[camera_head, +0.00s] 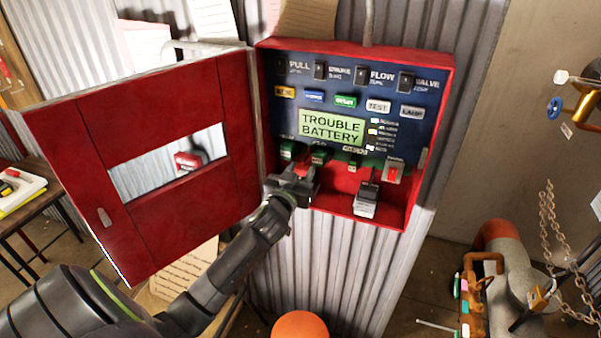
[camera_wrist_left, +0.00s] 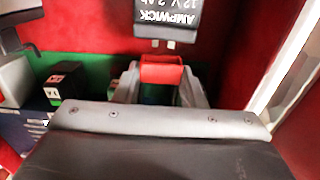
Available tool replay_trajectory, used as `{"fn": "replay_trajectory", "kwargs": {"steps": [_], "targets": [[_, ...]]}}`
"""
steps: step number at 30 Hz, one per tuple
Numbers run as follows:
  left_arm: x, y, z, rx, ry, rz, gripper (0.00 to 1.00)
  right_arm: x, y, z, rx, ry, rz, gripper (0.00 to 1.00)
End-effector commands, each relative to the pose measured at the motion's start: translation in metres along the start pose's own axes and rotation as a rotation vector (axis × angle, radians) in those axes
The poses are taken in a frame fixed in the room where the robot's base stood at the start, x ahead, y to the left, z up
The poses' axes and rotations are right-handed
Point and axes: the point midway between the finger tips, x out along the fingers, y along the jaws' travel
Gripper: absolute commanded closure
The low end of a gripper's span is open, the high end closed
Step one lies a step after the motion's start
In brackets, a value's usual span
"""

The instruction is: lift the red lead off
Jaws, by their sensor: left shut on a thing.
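The red lead's cap (camera_wrist_left: 161,70) sits between the fingers of my left gripper (camera_wrist_left: 158,88) in the left wrist view. The gripper is shut on it. A dark battery (camera_wrist_left: 170,18) marked AMPWICK 12V shows upside down just above, its two small metal tabs facing the cap; a small gap appears between them. In the head view my left gripper (camera_head: 296,186) is inside the lower left of the open red panel box (camera_head: 447,120) and hides most of the lead. My right gripper is not in view.
The box door (camera_head: 160,215) hangs open on the left, close to my left arm. A grey-topped battery (camera_head: 366,200) stands at the lower right of the box. The panel display (camera_head: 331,127) reads TROUBLE BATTERY. A dark connector block (camera_wrist_left: 66,86) is beside the gripper.

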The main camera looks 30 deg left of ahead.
Motion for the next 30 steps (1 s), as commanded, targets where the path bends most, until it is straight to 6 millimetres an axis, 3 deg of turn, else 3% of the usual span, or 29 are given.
{"fn": "replay_trajectory", "kwargs": {"steps": [2, 3, 6, 19, 30], "targets": [[0.001, 0.001, -0.006, 0.002, 0.013, 0.004, 1.0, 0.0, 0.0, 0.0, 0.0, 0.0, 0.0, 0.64], [0.001, 0.001, -0.006, 0.003, 0.014, 0.004, 0.58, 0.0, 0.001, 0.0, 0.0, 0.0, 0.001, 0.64], [0.001, 0.001, -0.006, 0.003, 0.013, 0.004, 0.46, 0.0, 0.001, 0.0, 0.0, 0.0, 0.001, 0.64], [-0.009, 0.001, -0.001, 0.001, 0.008, 0.003, 0.46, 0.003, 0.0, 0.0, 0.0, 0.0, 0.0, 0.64], [-0.072, 0.001, 0.0, 0.002, 0.008, 0.003, 0.46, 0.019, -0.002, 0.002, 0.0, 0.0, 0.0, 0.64]]}}
